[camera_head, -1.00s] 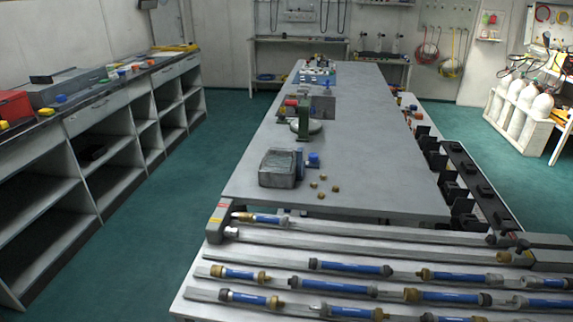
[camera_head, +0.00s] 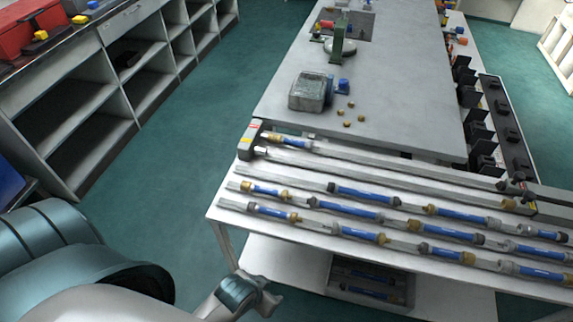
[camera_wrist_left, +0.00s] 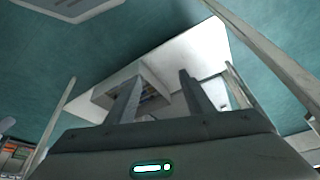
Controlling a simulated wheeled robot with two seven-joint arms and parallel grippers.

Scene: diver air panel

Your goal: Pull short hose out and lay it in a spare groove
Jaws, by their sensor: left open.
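Several short blue hoses with brass or grey end fittings lie in the long parallel grooves of the rack (camera_head: 222,213) on the front table. One short hose (camera_head: 291,142) lies in the back rail, its left end by the grey end block (camera_head: 250,138). Bare stretches of groove (camera_head: 400,175) show between hoses. My left gripper (camera_head: 271,293) is open and empty, low in front of the table's front-left edge, apart from every hose. In the left wrist view its two fingers (camera_wrist_left: 158,88) stand apart with nothing between them. My right gripper is not in view.
A lower shelf (camera_head: 285,255) under the table holds a box (camera_head: 412,290) with more blue hoses. Open shelving (camera_head: 75,110) stands at the left.

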